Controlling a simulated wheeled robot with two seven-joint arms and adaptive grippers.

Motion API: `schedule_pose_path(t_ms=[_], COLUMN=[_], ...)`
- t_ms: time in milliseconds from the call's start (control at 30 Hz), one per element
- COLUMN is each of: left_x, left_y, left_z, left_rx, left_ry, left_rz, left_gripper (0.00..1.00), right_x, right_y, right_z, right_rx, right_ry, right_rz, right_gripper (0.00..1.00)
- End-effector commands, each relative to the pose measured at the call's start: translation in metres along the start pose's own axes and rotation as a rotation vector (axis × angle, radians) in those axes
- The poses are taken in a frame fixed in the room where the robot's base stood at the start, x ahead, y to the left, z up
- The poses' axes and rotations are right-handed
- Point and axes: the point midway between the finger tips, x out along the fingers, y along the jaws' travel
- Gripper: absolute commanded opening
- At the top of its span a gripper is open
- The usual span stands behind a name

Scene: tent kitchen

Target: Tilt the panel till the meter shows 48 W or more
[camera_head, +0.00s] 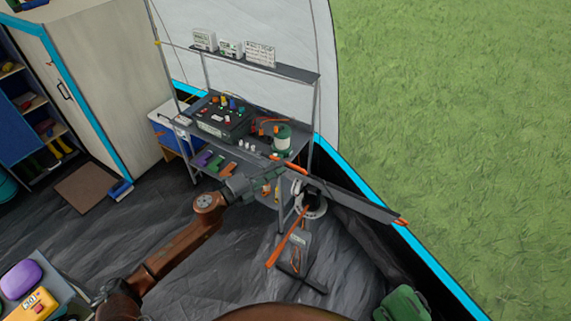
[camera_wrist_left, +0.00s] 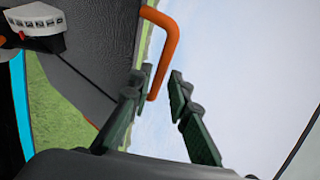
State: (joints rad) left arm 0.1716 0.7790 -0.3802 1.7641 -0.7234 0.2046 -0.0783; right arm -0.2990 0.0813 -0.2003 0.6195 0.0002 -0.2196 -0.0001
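The panel (camera_head: 352,198) is a dark slab seen nearly edge-on in the head view, tilted down to the right, on a stand beside the workbench. Orange parts show at both its ends. My left gripper (camera_head: 279,172) is at its left end. In the left wrist view, the open fingers (camera_wrist_left: 160,88) stand on either side of the lower end of an orange handle (camera_wrist_left: 168,45), which joins a dark surface; contact is unclear. An orange lever (camera_head: 288,240) slants down from the stand. White display boxes (camera_head: 230,48) sit on the top shelf; I cannot read any wattage. My right gripper is out of view.
The workbench (camera_head: 228,150) behind carries a dark control box (camera_head: 222,120) and a green-and-white cylinder (camera_head: 282,138). A green bag (camera_head: 402,304) lies at the lower right. A tall cabinet (camera_head: 105,70) stands at the left. Dark floor is clear in the middle.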

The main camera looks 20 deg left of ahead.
Motion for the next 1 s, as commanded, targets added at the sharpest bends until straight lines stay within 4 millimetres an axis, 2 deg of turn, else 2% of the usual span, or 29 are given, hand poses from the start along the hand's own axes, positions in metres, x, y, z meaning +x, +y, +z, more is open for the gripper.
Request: schedule_pose_path(t_ms=[33,200,400,567,1000], left_x=[-0.013,-0.047,-0.072,-0.079,-0.079], left_y=[0.002,0.001,0.000,0.000,-0.001], left_z=[0.000,0.001,0.001,0.000,0.001], left_rx=[-0.001,-0.002,-0.001,0.000,0.000], left_ry=[-0.002,-0.002,-0.002,0.000,0.000], left_rz=[0.004,0.002,0.000,-0.001,-0.001], left_gripper=[0.17,0.17,0.17,0.17,0.17], right_x=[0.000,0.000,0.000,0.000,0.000], right_y=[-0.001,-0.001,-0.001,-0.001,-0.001], right_z=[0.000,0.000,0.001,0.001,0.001], right_rx=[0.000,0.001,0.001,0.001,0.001], right_ry=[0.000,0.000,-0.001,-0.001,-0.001], right_rz=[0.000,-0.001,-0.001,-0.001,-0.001], right_gripper=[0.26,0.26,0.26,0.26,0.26])
